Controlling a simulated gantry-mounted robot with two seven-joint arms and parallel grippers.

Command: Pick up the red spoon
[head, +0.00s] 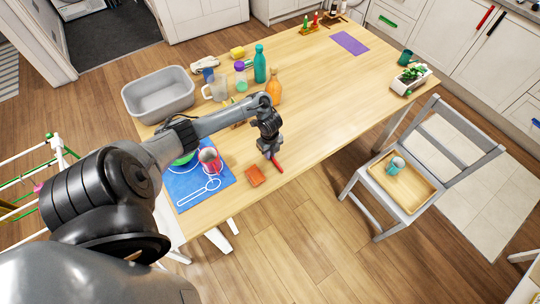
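The red spoon (278,165) shows as a short red strip near the front edge of the wooden table, right at my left gripper's tips. Part of it is hidden by the gripper. My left gripper (270,153) points down over the table at the spoon. It is too small and dark to tell whether its fingers are open or shut on the spoon. My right gripper is not in view.
A grey basin (158,94) and several bottles stand behind. The table's right half is mostly clear. A chair (447,155) stands right.

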